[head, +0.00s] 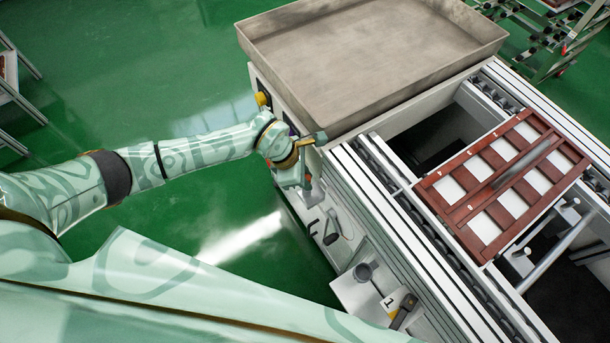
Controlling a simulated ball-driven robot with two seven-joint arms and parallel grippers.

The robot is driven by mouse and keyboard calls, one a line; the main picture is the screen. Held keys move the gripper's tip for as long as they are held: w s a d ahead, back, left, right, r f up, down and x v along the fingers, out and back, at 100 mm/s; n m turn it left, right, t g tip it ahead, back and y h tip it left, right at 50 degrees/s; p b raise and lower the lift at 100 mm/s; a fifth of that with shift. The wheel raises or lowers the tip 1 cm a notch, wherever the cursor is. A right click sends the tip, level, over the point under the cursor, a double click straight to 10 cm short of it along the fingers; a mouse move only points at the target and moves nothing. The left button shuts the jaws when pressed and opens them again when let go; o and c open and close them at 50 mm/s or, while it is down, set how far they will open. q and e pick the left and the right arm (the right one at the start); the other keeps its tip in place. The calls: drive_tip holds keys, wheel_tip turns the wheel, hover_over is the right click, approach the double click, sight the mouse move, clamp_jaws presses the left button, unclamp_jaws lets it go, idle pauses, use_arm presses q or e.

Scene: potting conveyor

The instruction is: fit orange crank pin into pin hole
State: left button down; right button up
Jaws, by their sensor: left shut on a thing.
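My left gripper (308,163) is beside the near side wall of the conveyor frame, just below the big tray's left corner. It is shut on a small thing. A small orange-tan piece (305,141) shows at its jaws and seems to be the orange crank pin, mostly hidden by the gripper. I cannot make out the pin hole; the gripper covers part of the side wall there. A dark crank-like handle (331,238) sticks out of the side wall lower down, apart from the gripper. My right gripper is out of view.
A large empty metal tray (282,68) stands on the frame above the gripper. A yellow knob (262,99) is on the side wall. A small shelf (345,293) with a grey knob juts out lower down. A red-brown pot carrier (434,204) lies across the conveyor rails.

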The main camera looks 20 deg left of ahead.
use_arm(q)
drive_tip(key=shift+f+b, duration=0.65)
drive_tip(key=shift+f, duration=0.6)
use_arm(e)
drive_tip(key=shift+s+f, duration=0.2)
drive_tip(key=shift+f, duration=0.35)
use_arm(q)
drive_tip(key=c, duration=1.2)
unclamp_jaws()
drive_tip(key=shift+c, duration=0.2)
drive_tip(key=p+v, duration=0.5)
drive_tip(key=v, duration=1.1)
drive_tip(key=shift+p, duration=0.35)
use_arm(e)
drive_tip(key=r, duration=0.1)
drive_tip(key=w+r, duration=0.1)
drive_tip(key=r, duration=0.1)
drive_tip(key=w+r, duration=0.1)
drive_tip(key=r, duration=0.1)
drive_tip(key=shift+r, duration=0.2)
use_arm(q)
drive_tip(key=shift+r, duration=0.15)
